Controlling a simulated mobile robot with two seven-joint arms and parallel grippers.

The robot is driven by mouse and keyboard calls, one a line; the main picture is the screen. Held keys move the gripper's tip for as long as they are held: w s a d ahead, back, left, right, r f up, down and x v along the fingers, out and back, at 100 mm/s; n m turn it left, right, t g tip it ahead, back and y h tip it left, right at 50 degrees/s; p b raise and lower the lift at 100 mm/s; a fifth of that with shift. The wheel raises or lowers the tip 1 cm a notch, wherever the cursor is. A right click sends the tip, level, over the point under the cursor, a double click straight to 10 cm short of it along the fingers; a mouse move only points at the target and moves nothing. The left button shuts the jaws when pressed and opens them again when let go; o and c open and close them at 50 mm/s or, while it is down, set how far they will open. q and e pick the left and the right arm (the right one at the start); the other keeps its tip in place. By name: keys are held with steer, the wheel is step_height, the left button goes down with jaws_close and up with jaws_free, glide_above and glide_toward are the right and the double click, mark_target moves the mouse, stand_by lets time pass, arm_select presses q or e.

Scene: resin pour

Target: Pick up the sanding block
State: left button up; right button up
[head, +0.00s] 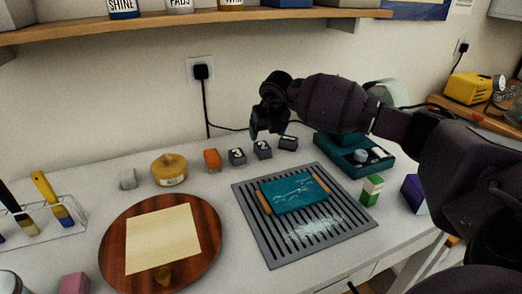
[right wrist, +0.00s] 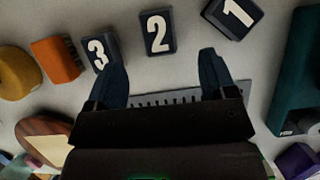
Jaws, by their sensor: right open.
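No block carries a readable sanding label, so I cannot tell for sure which one is the sanding block. Small blocks in view are an orange one (head: 212,160), a light grey one (head: 128,179) and a pink one (head: 74,284). The orange block (right wrist: 55,59) also shows at the left of the right wrist view. My right gripper (head: 267,132) is open and empty, above the back of the table near the numbered dark blocks. Its two fingers (right wrist: 161,65) are spread apart in the right wrist view. My left gripper is out of view.
Dark blocks numbered 3 (right wrist: 98,52), 2 (right wrist: 158,33) and 1 (right wrist: 233,15) stand along the back. A yellow round container (head: 169,170), a round wooden board (head: 117,240), a grey slotted rack (head: 258,235) with a teal tray (head: 293,193), and a teal case (head: 378,167) surround them.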

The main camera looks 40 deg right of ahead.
mark_target(262, 145)
steer(key=shift+x, duration=1)
steer(key=shift+w+f, duration=0.3)
steer(key=shift+f, duration=0.4)
steer(key=b+x, duration=0.1)
steer(key=x, duration=0.3)
steer(key=shift+f, duration=0.2)
steer(key=shift+w+f+b, duration=0.1)
steer(key=shift+f+b, duration=0.1)
steer(key=shift+b, duration=0.1)
steer(key=shift+r, duration=0.15)
steer(key=c, duration=1)
steer(key=shift+r, duration=0.55)
step_height(262, 145, up, 8)
steer(key=shift+p, duration=0.7)
steer(key=shift+r, duration=0.45)
